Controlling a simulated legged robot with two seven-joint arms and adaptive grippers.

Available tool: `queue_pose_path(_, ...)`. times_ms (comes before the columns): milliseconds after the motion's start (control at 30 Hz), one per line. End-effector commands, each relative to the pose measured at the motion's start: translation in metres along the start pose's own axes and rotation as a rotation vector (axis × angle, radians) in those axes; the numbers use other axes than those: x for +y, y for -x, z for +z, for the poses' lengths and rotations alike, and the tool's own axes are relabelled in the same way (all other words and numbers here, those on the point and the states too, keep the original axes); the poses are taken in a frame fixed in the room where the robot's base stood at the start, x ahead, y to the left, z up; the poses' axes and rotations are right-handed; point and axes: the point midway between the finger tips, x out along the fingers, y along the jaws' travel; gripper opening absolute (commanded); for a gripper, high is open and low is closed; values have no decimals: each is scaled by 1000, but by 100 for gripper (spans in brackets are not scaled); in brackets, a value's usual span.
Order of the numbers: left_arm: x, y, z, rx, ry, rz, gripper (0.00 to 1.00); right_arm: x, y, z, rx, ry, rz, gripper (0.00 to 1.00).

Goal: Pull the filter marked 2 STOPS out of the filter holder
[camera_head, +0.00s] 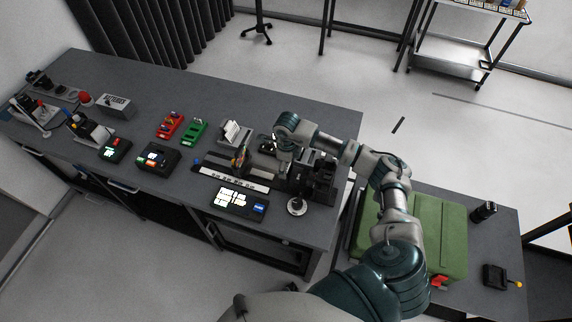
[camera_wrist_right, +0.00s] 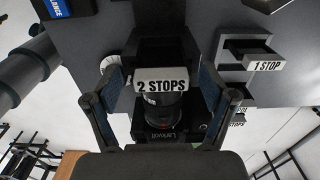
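The filter marked 2 STOPS shows its pale label tab (camera_wrist_right: 162,87) in the middle of the right wrist view, in front of a dark slotted holder (camera_wrist_right: 158,20). My right gripper (camera_wrist_right: 162,98) is open, with one finger on each side of the tab and a visible gap on both sides. A black camera (camera_wrist_right: 143,127) with its lens sits behind and below the tab. A tab marked 1 STOP (camera_wrist_right: 265,66) sticks out of a separate rack at the right. In the head view my right arm reaches over the bench, and the label is too small to read. My left gripper is not in view.
On the grey bench (camera_head: 130,75), a lit panel (camera_head: 232,198) lies in front of a white-marked strip (camera_head: 225,178). Red (camera_head: 170,126) and green (camera_head: 194,131) trays stand to the left. A green case (camera_head: 440,232) is on the lower table at right.

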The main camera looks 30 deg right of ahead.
Motion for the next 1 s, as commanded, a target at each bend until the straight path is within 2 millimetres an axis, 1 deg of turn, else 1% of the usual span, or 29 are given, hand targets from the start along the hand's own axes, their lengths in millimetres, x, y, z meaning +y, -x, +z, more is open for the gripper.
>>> queue_pose_path(33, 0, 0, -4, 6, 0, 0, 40, 0, 0, 0, 0, -1, 0, 61)
queue_pose_path(133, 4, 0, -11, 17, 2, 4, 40, 1, 0, 1, 1, -1, -1, 36)
queue_pose_path(167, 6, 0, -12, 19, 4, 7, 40, 1, 0, 1, 2, -1, -1, 33)
queue_pose_path(300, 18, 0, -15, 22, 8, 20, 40, 1, 0, 1, 4, -3, -3, 33)
queue_pose_path(367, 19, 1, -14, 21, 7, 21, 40, 1, 2, 2, 5, -3, -4, 32)
queue_pose_path(700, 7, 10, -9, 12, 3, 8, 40, 1, 17, 1, 1, -2, -3, 32)
queue_pose_path(1000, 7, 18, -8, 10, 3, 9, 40, 1, 30, 1, 1, -1, -3, 32)
